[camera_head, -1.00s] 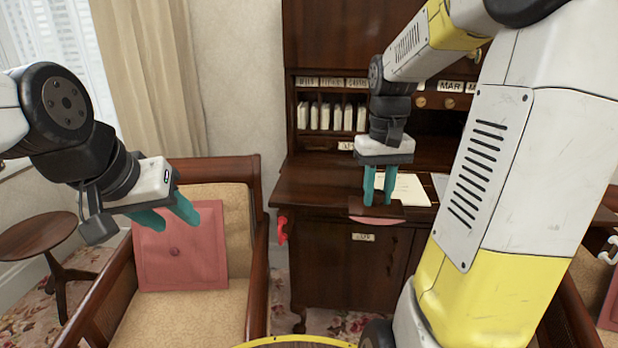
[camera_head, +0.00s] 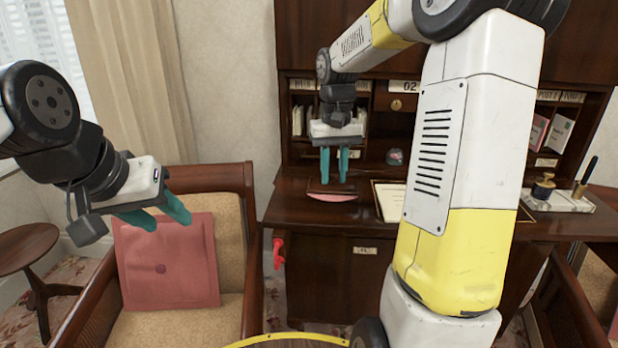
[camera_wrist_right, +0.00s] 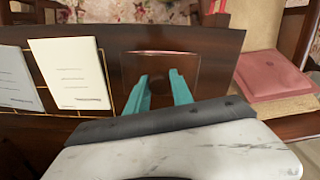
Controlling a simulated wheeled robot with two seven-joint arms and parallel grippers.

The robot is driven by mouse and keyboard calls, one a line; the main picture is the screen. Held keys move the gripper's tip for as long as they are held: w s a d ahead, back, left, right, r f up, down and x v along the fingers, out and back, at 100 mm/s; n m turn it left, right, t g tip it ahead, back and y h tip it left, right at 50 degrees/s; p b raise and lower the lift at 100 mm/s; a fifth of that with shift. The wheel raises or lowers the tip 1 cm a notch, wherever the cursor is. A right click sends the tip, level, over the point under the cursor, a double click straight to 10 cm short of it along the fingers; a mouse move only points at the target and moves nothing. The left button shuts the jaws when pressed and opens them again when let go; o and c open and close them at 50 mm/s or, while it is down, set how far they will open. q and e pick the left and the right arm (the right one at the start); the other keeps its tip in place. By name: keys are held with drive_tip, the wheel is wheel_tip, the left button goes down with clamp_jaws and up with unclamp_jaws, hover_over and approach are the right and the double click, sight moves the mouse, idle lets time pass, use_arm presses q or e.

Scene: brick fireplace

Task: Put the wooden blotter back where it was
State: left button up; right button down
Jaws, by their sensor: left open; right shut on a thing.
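The wooden blotter, a dark flat board with a pink curved underside, shows in the head view (camera_head: 318,186) over the left part of the desk top. My right gripper (camera_head: 334,181) points down and is shut on it from above. My left gripper (camera_head: 165,217) is open and empty, over the armchair.
A pale paper in a frame (camera_head: 388,200) lies right of the blotter. A pen and ink stand (camera_head: 560,203) is further right. Pigeonholes rise behind. A red thing (camera_head: 278,250) sticks out at the desk's left side. An armchair with a pink cushion (camera_head: 165,265) stands at left.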

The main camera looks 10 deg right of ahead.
sight(320, 180)
drive_tip(key=w+a, duration=0.1)
drive_tip(key=w, duration=0.1)
drive_tip(key=w+a, duration=0.1)
drive_tip(key=w, duration=0.1)
drive_tip(key=shift+w+a+f, duration=0.1)
drive_tip(key=shift+a+f, duration=0.15)
drive_tip(key=shift+a, duration=0.05)
drive_tip(key=shift+d+f, duration=0.1)
drive_tip(key=shift+f, duration=1.6)
drive_tip(key=c, duration=1.1)
unclamp_jaws()
drive_tip(key=shift+f, duration=0.15)
